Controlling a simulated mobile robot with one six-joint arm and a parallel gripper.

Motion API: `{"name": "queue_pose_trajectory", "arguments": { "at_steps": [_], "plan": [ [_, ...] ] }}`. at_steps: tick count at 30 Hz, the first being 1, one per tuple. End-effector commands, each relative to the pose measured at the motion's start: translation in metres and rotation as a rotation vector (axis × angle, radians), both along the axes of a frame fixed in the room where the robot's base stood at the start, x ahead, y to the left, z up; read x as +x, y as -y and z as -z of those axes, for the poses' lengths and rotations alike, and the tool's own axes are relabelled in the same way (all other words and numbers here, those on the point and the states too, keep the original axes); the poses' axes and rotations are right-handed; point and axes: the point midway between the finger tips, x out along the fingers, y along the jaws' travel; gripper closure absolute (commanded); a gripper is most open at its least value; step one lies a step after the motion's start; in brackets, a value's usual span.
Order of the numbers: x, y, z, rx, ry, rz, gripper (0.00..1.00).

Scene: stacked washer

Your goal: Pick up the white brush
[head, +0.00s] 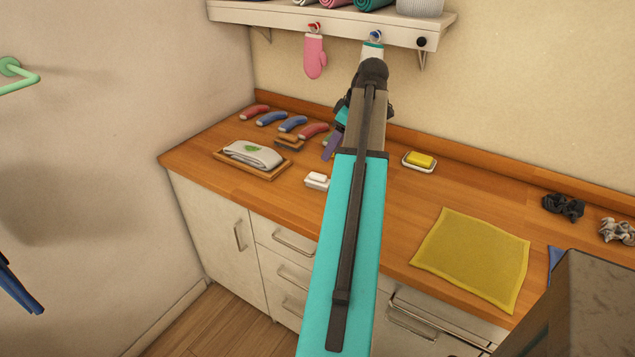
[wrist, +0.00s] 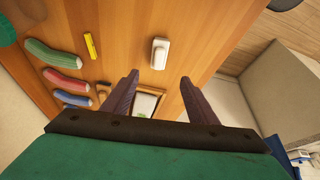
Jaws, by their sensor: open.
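The white brush (head: 317,181) is a small, pale block-like object lying on the wooden counter (head: 200,155), to the right of the tray with the folded cloth. It also shows in the wrist view (wrist: 160,53), ahead of the fingertips and roughly centred between them in the picture. My gripper (wrist: 160,78) is open, its two dark purple fingers spread apart with nothing held between them. In the head view my arm hides most of the gripper, and one purple finger (head: 332,146) shows above the counter, behind the brush in the picture.
A wooden tray (head: 275,174) holds a folded white cloth (head: 253,153). Several red and blue curved items lie behind it. A yellow sponge (head: 420,160) sits on a white dish right of my arm. A yellow cloth (head: 470,258) lies farther right. A shelf (head: 330,25) hangs above.

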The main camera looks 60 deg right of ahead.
Motion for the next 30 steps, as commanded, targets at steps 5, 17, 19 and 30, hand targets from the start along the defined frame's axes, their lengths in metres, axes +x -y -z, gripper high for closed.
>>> {"name": "queue_pose_trajectory", "arguments": {
  "at_steps": [5,17,19,30],
  "plan": [
    [0.004,-0.001,0.009,0.002,-0.001,-0.001,0.47],
    [0.021,-0.003,0.050,0.002,-0.002,-0.001,0.47],
    [0.024,-0.003,0.057,0.002,-0.001,-0.001,0.47],
    [0.032,-0.004,0.079,0.000,-0.001,0.001,0.47]
  ]
}}
